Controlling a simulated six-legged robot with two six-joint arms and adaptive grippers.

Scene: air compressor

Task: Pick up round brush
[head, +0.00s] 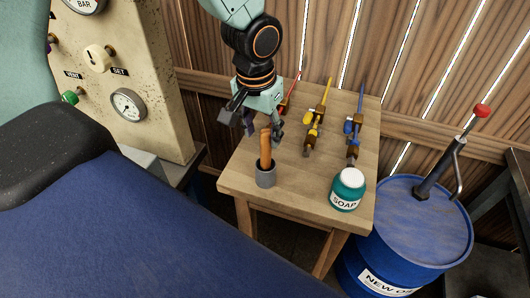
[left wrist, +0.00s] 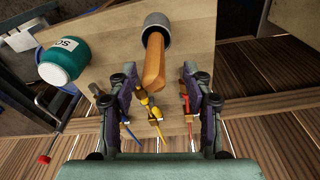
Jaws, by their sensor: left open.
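A tan wooden handle (head: 265,142), which may be the round brush, stands upright in a grey cup (head: 265,178) on the small wooden table. The handle also shows in the left wrist view (left wrist: 154,62), rising from the grey cup (left wrist: 156,24). Its lower end is hidden in the cup. My left gripper (head: 258,124) is open over the table, close to the handle's upper end. In the left wrist view the fingers (left wrist: 162,84) are spread wide, with the handle's end in the gap between them. I cannot tell whether either finger touches it. My right gripper is not in view.
Tools with red (head: 288,97), yellow (head: 318,115) and blue (head: 354,128) parts lie behind and right of the cup. A teal soap jar (head: 348,190) stands at the table's front right. A blue drum (head: 415,225) stands right of the table, a gauge panel (head: 125,75) left.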

